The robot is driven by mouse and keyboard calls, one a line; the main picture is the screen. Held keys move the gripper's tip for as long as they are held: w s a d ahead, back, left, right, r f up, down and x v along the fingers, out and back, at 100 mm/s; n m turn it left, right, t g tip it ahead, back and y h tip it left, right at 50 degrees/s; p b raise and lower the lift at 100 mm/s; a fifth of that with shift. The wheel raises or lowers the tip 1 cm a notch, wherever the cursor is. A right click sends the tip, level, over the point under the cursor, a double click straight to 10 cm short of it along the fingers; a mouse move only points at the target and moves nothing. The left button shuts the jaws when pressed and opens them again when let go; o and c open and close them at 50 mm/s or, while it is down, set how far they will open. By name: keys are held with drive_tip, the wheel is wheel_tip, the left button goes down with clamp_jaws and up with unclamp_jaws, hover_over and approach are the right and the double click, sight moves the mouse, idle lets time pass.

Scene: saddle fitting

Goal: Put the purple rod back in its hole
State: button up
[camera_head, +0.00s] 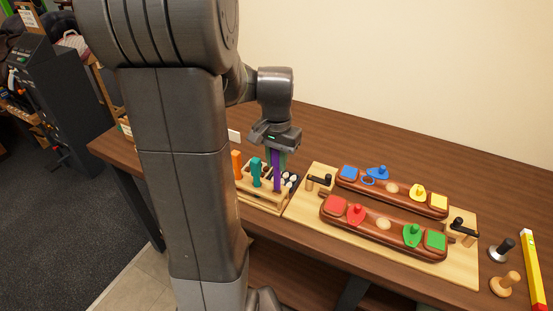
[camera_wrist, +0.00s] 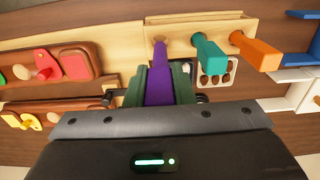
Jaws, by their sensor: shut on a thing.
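My gripper (camera_head: 276,158) is shut on the purple rod (camera_head: 277,178) above the wooden rod holder (camera_head: 262,201). The purple rod also shows in the wrist view (camera_wrist: 160,75), between my green finger pads (camera_wrist: 160,88). Its far end meets the holder's pale wooden face (camera_wrist: 176,27) at or near a hole. I cannot tell how far, if at all, it is inside. A teal-handled tool (camera_head: 256,172) and an orange-handled tool (camera_head: 237,164) stand in the holder to the left of the rod in the head view.
A wooden board (camera_head: 301,208) beside the holder carries two long brown pieces with coloured squares and knobs. White-topped small parts (camera_head: 289,180) sit by the rod.

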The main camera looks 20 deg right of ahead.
sight(277, 177)
drive_tip(key=shift+f, duration=0.1)
idle(0.4)
drive_tip(key=shift+f+b, duration=2.15)
drive_tip(key=shift+f, duration=0.9)
drive_tip(key=o, duration=0.9)
drive_tip(key=shift+r, duration=0.1)
wheel_tip(277, 177, up, 14)
drive_tip(key=shift+f, duration=0.15)
drive_tip(key=shift+f, duration=0.15)
